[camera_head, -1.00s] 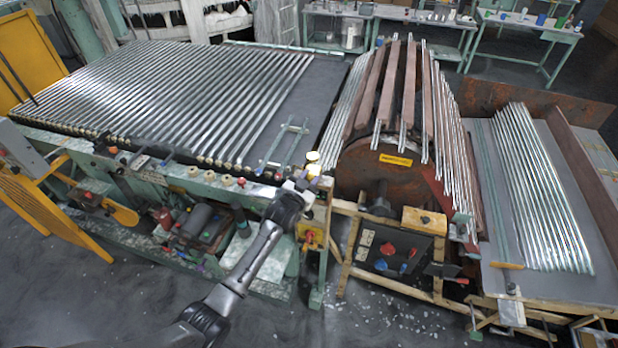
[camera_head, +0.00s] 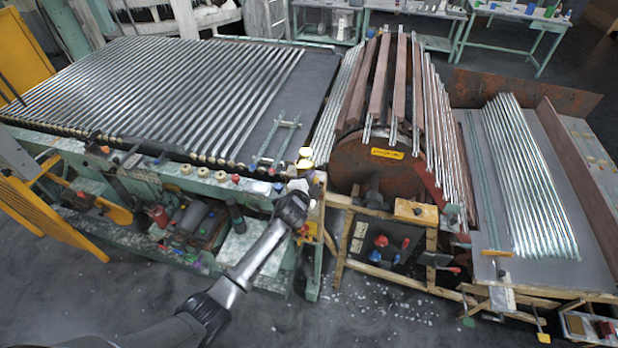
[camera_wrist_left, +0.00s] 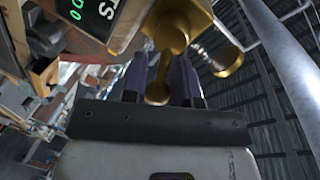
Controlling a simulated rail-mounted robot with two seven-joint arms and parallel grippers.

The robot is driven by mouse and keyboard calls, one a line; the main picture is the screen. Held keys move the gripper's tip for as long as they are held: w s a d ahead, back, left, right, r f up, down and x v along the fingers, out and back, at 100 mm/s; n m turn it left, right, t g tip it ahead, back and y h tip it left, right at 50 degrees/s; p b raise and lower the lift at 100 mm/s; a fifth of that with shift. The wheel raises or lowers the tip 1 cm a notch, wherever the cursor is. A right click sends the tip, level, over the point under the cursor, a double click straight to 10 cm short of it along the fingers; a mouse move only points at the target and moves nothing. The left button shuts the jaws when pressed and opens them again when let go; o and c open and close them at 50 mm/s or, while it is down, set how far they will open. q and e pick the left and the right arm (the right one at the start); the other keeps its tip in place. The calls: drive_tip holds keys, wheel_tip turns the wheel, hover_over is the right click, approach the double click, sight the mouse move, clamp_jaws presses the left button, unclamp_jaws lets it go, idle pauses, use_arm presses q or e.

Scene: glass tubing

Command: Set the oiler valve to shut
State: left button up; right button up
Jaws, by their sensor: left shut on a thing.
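The oiler valve shows in the left wrist view as a brass body (camera_wrist_left: 172,26) with a brass lever (camera_wrist_left: 160,75) pointing down from it. My left gripper (camera_wrist_left: 160,68) has its two dark fingers on either side of this lever and is shut on it. In the head view my left gripper (camera_head: 308,183) is at the right front corner of the tube table, just below a pale, yellowish fitting (camera_head: 305,158). The gripper and wrist hide the lever there, and I cannot read the valve's setting. My right gripper is not in view.
The table with rows of glass tubes (camera_head: 170,90) lies left and behind. A rusty drum (camera_head: 375,165) with tubes stands right of the gripper. A dark panel with red and blue knobs (camera_head: 385,250) is below it. A round brass part (camera_wrist_left: 228,58) sits beside the valve.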

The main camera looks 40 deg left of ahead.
use_arm(q)
drive_tip(key=m, duration=0.1)
drive_tip(key=f+m, duration=0.1)
drive_tip(key=shift+d+m+y, duration=0.15)
drive_tip(key=shift+m+y, duration=0.25)
drive_tip(key=shift+w+f+m+g, duration=0.1)
drive_tip(key=shift+f+m+g, duration=0.2)
drive_tip(key=shift+m, duration=0.5)
drive_tip(key=o, duration=0.9)
drive_tip(key=shift+d+b+v, duration=0.1)
drive_tip(key=shift+b+v, duration=0.15)
drive_tip(key=shift+v, duration=3.2)
drive_tip(key=shift+d+b+v, duration=0.15)
drive_tip(key=shift+b+v, duration=0.05)
drive_tip(key=shift+v, duration=3.3)
drive_tip(key=shift+f, duration=0.1)
